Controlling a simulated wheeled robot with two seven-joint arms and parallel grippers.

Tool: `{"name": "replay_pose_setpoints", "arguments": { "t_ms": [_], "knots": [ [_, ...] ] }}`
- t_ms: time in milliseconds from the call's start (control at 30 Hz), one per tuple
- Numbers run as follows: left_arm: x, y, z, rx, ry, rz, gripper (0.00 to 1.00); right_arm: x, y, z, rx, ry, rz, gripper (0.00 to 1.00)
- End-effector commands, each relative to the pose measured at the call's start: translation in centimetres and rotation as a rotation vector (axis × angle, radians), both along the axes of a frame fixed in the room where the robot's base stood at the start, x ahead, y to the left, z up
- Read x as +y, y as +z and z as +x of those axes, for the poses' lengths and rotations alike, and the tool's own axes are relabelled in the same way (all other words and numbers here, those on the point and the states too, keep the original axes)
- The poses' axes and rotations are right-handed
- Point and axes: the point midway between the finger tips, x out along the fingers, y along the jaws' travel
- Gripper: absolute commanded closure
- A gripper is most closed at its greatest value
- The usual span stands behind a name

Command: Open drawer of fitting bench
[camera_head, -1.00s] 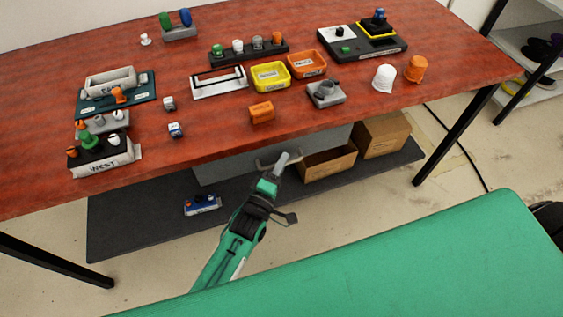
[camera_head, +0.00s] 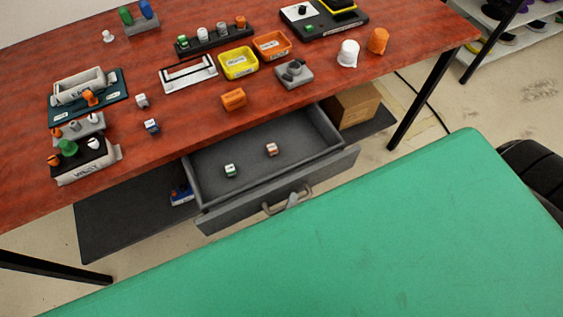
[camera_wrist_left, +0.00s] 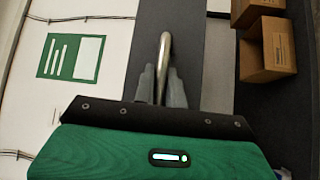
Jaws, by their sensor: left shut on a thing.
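The grey drawer (camera_head: 318,134) stands pulled out from under the red-topped fitting bench (camera_head: 200,122), with its inside showing. A green-and-white cube (camera_head: 230,170) and an orange-and-white cube (camera_head: 271,149) lie on its floor. Its metal handle (camera_head: 273,208) is on the front panel (camera_head: 235,212). My left gripper (camera_head: 295,199) is at the handle, mostly hidden behind the green surface in the head view. In the left wrist view, the handle (camera_wrist_left: 165,48) runs between the fingers of my left gripper (camera_wrist_left: 161,88), which is shut on it. My right gripper is not in view.
A cardboard box (camera_head: 356,106) stands on the dark lower shelf (camera_head: 120,225), right of the drawer. A blue item (camera_head: 181,195) lies on that shelf at the left. Trays, blocks and an orange cup (camera_head: 378,40) stand on the bench top. A black bench leg (camera_head: 420,100) is at the right.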

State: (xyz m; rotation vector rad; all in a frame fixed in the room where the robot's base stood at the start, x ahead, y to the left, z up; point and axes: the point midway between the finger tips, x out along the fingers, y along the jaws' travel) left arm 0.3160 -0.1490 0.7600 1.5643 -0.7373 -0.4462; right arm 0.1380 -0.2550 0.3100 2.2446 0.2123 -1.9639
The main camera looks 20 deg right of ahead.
Motion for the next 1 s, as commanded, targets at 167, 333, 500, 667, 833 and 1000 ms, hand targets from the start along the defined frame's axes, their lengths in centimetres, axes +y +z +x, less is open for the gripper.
{"name": "replay_pose_setpoints", "arguments": {
  "t_ms": [167, 333, 500, 667, 833, 1000],
  "knots": [
    [0.0, -0.1, -1.7, 0.002, -0.001, 0.001, 1.0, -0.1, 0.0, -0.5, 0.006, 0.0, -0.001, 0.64],
    [-0.1, -0.1, -2.3, 0.001, -0.001, 0.002, 1.0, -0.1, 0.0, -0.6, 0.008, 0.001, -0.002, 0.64],
    [-0.1, -0.1, -2.3, 0.001, -0.001, 0.002, 1.0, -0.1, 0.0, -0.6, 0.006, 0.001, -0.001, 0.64],
    [-0.1, -0.1, -2.3, 0.001, -0.001, 0.002, 1.0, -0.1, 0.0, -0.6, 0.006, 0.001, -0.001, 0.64],
    [-0.1, -0.1, -2.3, 0.001, 0.0, 0.002, 0.79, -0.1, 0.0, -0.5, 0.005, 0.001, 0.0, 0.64],
    [0.0, -0.1, -2.3, 0.001, 0.0, 0.001, 0.79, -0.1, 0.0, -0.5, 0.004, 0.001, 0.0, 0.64]
  ]
}}
